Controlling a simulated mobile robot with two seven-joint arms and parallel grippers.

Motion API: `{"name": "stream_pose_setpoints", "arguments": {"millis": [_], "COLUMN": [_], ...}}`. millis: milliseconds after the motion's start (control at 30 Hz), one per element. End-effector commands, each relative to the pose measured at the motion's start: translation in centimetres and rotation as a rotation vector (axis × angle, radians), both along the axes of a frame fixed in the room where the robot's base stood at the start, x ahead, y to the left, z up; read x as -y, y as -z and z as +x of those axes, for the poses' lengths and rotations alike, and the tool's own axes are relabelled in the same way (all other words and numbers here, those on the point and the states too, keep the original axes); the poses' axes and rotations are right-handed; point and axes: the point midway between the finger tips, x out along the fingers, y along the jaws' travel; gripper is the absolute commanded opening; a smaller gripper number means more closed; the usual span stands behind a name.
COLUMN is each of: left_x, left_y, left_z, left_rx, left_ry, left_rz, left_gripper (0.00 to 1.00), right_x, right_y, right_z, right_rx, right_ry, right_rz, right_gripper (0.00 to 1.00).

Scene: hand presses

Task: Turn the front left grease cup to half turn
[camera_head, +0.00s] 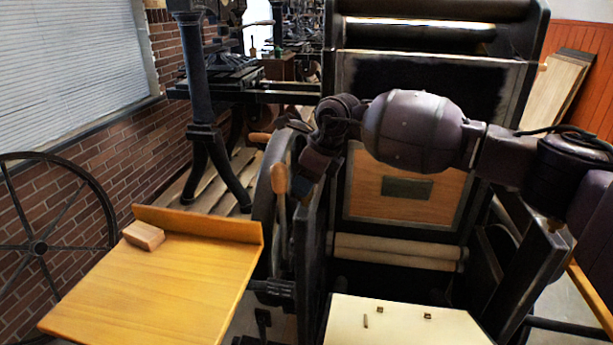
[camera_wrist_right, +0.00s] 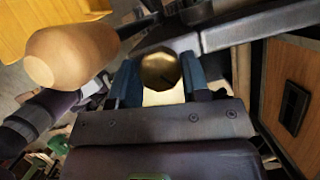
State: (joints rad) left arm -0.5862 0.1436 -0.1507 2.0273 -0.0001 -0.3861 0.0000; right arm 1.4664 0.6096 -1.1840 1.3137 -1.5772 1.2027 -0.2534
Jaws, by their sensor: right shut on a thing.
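A round brass grease cup (camera_wrist_right: 160,70) sits between the blue fingertips of my right gripper (camera_wrist_right: 161,78) in the right wrist view. The gripper is shut on the cup, with a finger on either side. A short dark mark shows on the cup's face. In the head view my right gripper (camera_head: 300,186) reaches down at the left side of the press frame (camera_head: 312,250). The cup is hidden there behind the gripper and wrist. My left gripper is not in view.
A wooden crank handle (camera_head: 279,181) stands close left of my right gripper; it looms large in the wrist view (camera_wrist_right: 72,55). A yellow wooden board (camera_head: 160,285) with a small block (camera_head: 143,235) is at left. A cream board (camera_head: 395,325) with small pieces lies in front.

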Motion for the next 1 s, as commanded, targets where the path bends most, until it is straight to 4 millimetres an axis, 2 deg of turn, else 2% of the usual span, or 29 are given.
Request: {"name": "stream_pose_setpoints", "arguments": {"millis": [467,500,667,1000], "left_x": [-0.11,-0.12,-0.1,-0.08], "left_y": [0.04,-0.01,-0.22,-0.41], "left_z": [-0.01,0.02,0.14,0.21], "left_rx": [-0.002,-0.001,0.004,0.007], "left_ry": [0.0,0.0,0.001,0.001], "left_rz": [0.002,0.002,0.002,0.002], "left_gripper": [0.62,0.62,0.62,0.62], "right_x": [-0.01,-0.01,-0.01,0.13], "right_y": [0.0,0.0,0.0,-0.36], "right_z": [0.0,0.0,0.0,-0.02], "right_rx": [0.0,0.0,0.0,0.001], "right_ry": [0.016,0.016,0.016,0.017], "right_rz": [0.0,0.0,0.0,0.0], "right_gripper": [0.19,0.44,0.68,0.68]}}
